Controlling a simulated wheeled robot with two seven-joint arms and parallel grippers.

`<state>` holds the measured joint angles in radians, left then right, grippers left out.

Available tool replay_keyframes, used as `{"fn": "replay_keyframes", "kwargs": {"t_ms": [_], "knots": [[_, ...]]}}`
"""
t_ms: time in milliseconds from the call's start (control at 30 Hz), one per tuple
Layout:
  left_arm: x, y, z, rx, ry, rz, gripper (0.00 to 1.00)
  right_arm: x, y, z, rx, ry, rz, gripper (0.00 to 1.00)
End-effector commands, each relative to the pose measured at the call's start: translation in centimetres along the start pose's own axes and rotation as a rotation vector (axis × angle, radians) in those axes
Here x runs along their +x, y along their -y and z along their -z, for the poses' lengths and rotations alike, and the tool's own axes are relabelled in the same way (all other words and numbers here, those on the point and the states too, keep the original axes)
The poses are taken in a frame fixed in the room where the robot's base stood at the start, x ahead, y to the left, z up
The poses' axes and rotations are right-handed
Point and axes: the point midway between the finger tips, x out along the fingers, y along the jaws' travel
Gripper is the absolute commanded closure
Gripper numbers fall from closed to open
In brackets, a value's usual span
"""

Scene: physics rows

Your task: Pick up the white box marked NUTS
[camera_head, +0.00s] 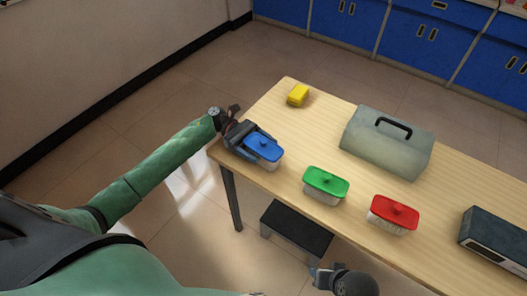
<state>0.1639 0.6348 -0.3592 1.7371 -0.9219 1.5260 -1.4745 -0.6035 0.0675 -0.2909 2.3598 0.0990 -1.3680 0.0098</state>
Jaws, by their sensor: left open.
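Three white boxes with coloured lids stand in a row along the near side of the table: a blue-lidded box (265,149), a green-lidded box (325,186) and a red-lidded box (393,215). No NUTS marking can be read on any of them, so I cannot tell which one bears it. My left gripper (246,139) is open at the left end of the blue-lidded box, and its fingers hide part of that box. I cannot tell whether they touch it. My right gripper (325,278) is only partly in view at the bottom, off the table's near edge.
A black stool (296,231) stands below the near edge. Blue cabinets (405,35) line the back.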

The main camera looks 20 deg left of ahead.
Motion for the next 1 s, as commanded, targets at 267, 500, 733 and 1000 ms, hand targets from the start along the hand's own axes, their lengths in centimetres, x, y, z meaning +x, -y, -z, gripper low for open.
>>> {"fn": "replay_keyframes", "kwargs": {"t_ms": [267,500,733,1000], "knots": [[0.4,0.0,0.0,0.000,0.000,0.000,0.24,-0.2,-0.1,0.0,0.001,0.005,-0.003,0.57],[0.4,0.0,0.0,0.000,0.000,0.000,0.65,-0.1,-0.2,-0.1,0.001,0.006,-0.004,0.57],[0.4,0.0,0.0,0.001,0.000,0.000,0.80,-0.1,-0.1,-0.1,0.002,0.006,-0.003,0.57],[0.4,0.0,-1.4,0.005,-0.001,-0.001,0.80,0.6,0.1,-0.1,0.001,-0.007,0.007,0.57]]}}
